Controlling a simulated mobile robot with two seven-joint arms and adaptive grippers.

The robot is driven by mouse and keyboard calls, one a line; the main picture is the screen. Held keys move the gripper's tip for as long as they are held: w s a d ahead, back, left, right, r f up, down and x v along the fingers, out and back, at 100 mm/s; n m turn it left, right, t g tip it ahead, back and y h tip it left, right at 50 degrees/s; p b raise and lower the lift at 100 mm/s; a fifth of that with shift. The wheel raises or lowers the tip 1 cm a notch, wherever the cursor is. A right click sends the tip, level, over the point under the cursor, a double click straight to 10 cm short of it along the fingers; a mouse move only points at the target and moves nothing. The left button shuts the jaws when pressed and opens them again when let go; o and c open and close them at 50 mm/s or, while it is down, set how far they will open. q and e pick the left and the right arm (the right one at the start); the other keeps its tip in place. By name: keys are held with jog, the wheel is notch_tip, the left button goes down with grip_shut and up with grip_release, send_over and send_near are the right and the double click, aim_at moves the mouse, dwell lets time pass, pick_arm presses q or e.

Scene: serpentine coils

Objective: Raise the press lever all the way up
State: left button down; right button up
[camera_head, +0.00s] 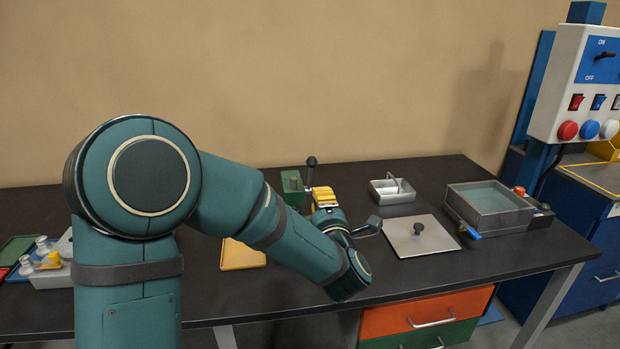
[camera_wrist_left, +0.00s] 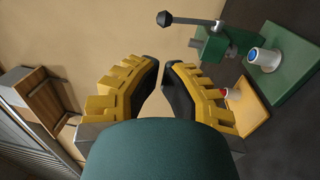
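The green press (camera_head: 292,188) stands at the back of the dark table, partly hidden by my left arm. Its lever (camera_head: 309,172) is a thin rod with a black knob and points nearly straight up in the head view. In the left wrist view the lever (camera_wrist_left: 193,21) runs out from the press body (camera_wrist_left: 215,48) to its knob. My left gripper (camera_head: 325,197) is just right of the press and lever. In the wrist view its yellow fingers (camera_wrist_left: 163,68) have dark pads, a gap between the tips and nothing between them. My right gripper is not in view.
A white-and-blue cup (camera_wrist_left: 265,60) sits on the press's green base. A yellow tray (camera_head: 243,256) lies in front. A metal plate with a knob (camera_head: 420,240), a small grey tray (camera_head: 392,196) and a water basin (camera_head: 490,210) stand to the right. A control box (camera_head: 580,85) is far right.

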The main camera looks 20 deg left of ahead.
aim_at(309, 159)
pick_arm(q)
jog(key=x, duration=1.4)
jog(key=shift+f+p, duration=0.1)
jog(key=shift+p, duration=0.25)
jog(key=shift+w+a+r+g+h+p, duration=0.35)
jog(key=shift+r+g+p, duration=0.2)
jog(key=shift+p, duration=0.45)
jog(key=shift+w+a+p, duration=0.1)
jog(key=shift+w+p, duration=0.2)
jog(key=shift+p, duration=0.05)
